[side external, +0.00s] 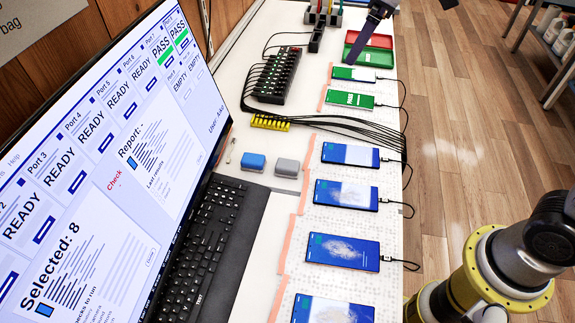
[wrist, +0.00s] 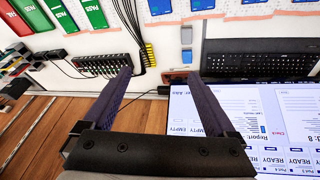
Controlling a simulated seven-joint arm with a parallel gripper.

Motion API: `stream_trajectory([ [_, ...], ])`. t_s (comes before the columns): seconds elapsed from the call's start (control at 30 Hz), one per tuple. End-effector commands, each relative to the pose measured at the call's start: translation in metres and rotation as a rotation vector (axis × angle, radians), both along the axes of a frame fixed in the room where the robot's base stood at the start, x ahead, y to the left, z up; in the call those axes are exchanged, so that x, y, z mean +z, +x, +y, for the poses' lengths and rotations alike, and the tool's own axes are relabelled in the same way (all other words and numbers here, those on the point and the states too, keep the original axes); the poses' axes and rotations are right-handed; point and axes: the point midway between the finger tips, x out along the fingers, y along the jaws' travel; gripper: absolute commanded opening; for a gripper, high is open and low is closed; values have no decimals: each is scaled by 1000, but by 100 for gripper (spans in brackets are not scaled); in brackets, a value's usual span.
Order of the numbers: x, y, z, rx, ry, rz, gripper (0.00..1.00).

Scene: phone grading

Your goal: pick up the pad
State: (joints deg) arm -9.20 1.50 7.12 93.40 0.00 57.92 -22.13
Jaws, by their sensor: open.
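Two small blocks lie side by side on the white bench, a blue one (side external: 253,162) and a grey one (side external: 287,168); I cannot tell for certain which is the pad.
Several phones line the bench's right side, including a blue-screened one (side external: 346,195), with cables attached. A black hub (side external: 277,75), red tray (side external: 371,39), keyboard (side external: 205,235) and large monitor (side external: 120,130) surround the bench middle. A yellow connector strip (side external: 270,122) lies behind the blocks.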

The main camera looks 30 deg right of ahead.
Motion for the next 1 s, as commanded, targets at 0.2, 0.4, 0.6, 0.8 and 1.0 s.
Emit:
stream_trajectory([
  [0.2,-78,68,48,116,-38,124,91],
  [0.4,-161,94,87,181,-67,237,91],
  [0.6,-216,87,104,215,-90,326,91],
  [0.8,-241,83,109,225,-96,342,91],
  [1.0,-279,83,108,224,-96,343,91],
])
